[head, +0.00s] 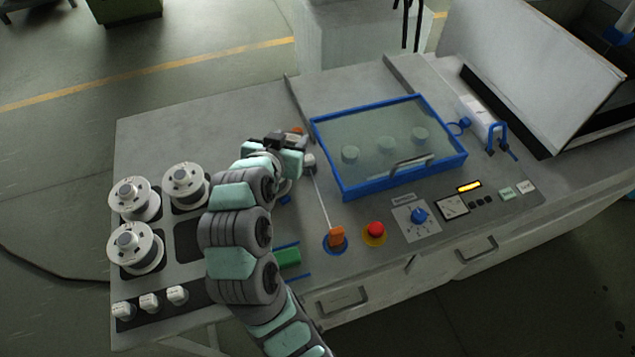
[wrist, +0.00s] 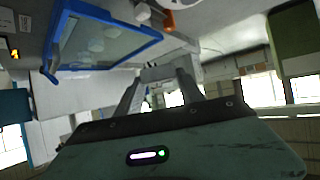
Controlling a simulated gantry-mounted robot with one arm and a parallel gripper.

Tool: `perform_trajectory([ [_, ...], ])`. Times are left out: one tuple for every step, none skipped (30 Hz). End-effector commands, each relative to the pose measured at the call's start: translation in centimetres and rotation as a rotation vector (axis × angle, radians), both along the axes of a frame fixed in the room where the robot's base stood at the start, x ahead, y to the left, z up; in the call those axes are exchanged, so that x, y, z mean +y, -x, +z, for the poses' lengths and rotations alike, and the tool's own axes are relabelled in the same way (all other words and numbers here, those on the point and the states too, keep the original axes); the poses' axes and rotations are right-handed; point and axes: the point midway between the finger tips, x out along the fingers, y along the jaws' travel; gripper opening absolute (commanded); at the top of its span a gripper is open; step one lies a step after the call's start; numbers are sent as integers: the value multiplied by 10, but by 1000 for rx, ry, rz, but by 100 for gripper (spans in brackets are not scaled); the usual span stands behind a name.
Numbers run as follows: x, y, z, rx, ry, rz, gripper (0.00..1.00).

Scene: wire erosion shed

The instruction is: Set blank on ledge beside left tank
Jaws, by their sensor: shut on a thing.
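My gripper (head: 292,141) is at the left edge of the blue-framed left tank (head: 463,158), above the grey bench top. In the wrist view my gripper (wrist: 162,78) is shut on a pale grey piece, the blank (wrist: 165,72), which spans its fingertips. The arm and gripper mostly hide the blank in the head view. The left tank has a clear lid with several pale cylinders showing under it; its blue frame also shows in the wrist view (wrist: 58,35). The grey ledge (head: 291,92) runs along its left side. I cannot tell whether the blank touches it.
A grey knob-like part (head: 309,160) and a small orange part (head: 297,130) sit close to my gripper. Wire spools (head: 134,198) stand at left. The back left bench top is clear.

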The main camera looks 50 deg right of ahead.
Motion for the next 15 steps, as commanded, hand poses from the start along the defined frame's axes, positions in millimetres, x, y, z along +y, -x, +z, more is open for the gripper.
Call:
perform_trajectory([
  [-10, 7, 1, -5, 4, -54, 0],
  [-14, 12, 4, -4, 4, -82, 0],
  [-20, 18, 8, -3, 5, -116, 0],
  [-23, 22, 10, -2, 3, -137, 0],
  [-26, 26, 12, -3, 1, -156, 0],
  [-29, 29, 14, -2, 1, -176, 0],
  [-30, 32, 15, -1, 2, -187, 0],
  [-31, 33, 14, 1, 3, -194, 0],
  [-32, 34, 12, 2, 1, -200, 0],
  [-32, 35, 8, 4, 1, -204, 0],
  [-33, 36, 3, 5, 0, -205, 0],
  [-33, 36, -5, 7, -2, -207, 0],
  [-32, 36, -13, 9, -3, -206, 0],
  [-32, 36, -21, 10, -2, -205, 0],
  [-32, 36, -32, 10, 0, -204, 0],
])
